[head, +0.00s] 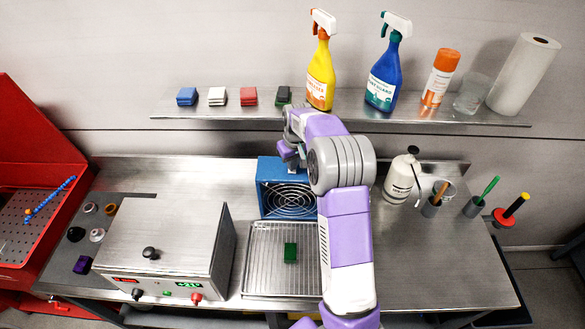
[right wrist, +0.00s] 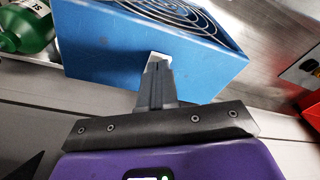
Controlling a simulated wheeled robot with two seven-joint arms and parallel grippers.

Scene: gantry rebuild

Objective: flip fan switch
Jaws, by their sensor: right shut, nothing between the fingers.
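The fan (head: 267,176) is a blue box with a dark round grille, standing at the back of the bench behind a wire rack. In the right wrist view the fan (right wrist: 110,45) fills the upper middle, its grille at the top. My right gripper (head: 288,156) is above and behind the fan's top in the head view. In the right wrist view my right gripper (right wrist: 158,64) is shut, with its fingertips at the fan's blue face. A small pale part shows at the tips; I cannot tell its position or whether it is the switch. My left gripper is not in view.
A shelf (head: 220,108) above holds spray bottles (head: 321,75) and sponges. A white bottle (head: 401,178) stands right of my arm. The bench's front right is clear.

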